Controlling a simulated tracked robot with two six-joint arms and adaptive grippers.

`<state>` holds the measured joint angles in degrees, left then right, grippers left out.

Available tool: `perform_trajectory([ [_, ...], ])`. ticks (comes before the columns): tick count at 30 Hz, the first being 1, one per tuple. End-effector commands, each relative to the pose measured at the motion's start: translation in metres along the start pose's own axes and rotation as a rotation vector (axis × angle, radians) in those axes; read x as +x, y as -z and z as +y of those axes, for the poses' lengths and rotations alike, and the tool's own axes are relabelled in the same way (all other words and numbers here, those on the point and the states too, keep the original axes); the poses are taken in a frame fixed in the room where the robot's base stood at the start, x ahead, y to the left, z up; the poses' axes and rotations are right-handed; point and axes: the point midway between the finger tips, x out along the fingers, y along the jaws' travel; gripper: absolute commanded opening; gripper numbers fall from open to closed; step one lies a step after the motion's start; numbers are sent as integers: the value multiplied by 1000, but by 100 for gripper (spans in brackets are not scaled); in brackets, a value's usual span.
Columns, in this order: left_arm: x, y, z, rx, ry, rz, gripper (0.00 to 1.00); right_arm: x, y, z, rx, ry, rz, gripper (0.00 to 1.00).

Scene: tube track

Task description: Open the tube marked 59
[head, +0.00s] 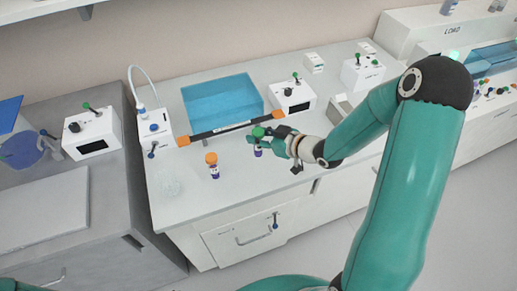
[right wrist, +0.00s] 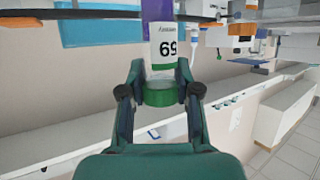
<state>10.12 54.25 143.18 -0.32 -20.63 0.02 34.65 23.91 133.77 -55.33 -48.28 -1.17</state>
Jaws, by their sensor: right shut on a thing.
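The tube marked 59 has a green cap (head: 258,132), a white label and purple contents (head: 258,152). It is at the front right of the white bench, below my right gripper (head: 264,137). In the right wrist view the label (right wrist: 165,46) reads 59 upside down, and the green cap (right wrist: 163,94) sits between the two fingers of the right gripper (right wrist: 160,88). That gripper is shut on the cap, which is still on the tube. Whether the tube's base touches the bench is unclear. My left gripper is out of view.
An orange-capped tube (head: 213,165) stands on the bench to the left. A black bar with orange ends (head: 230,128) lies before the blue bath (head: 222,98). A clear glass vessel (head: 169,182) is near the bench's left edge. White devices (head: 292,96) stand behind.

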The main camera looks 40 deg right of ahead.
Motion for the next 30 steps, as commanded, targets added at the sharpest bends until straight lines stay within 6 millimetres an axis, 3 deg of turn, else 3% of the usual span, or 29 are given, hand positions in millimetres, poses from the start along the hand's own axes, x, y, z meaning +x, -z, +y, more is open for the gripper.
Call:
perform_trajectory([
  [15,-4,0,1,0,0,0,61,20,-50,1,3,-1,0,0],
  [29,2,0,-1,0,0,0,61,23,-58,1,-1,-2,2,0],
  [30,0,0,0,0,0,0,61,23,-56,1,-1,-2,2,37],
])
